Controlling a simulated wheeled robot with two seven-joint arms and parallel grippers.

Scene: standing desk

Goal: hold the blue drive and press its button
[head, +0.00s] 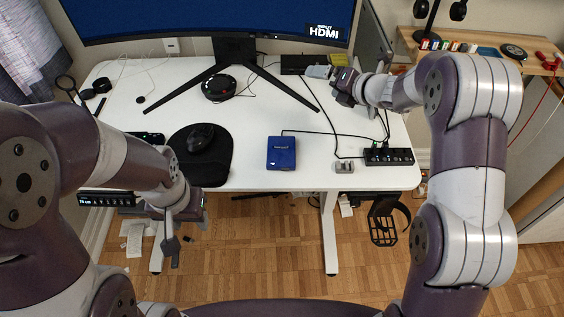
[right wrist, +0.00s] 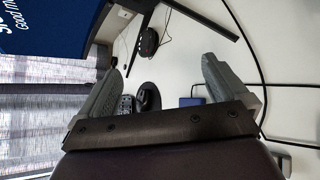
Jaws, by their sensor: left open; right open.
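The blue drive (head: 281,153) lies flat near the front edge of the white desk, right of the mouse pad. Part of it also shows in the right wrist view (right wrist: 191,101), beyond the right finger. Its button is too small to make out. My left gripper (head: 172,250) hangs in front of the desk's front edge, left of the drive and apart from it, and is open. My right gripper (head: 338,86) is above the back right of the desk, away from the drive. In the right wrist view its fingers (right wrist: 160,85) are spread with nothing between them.
A black mouse (head: 200,137) sits on a black pad (head: 218,165) left of the drive. A black hub (head: 389,157) and a small grey box (head: 344,167) are to its right. The monitor's legs (head: 290,92) spread behind. Cables cross the desk's right half. Desk around the drive is clear.

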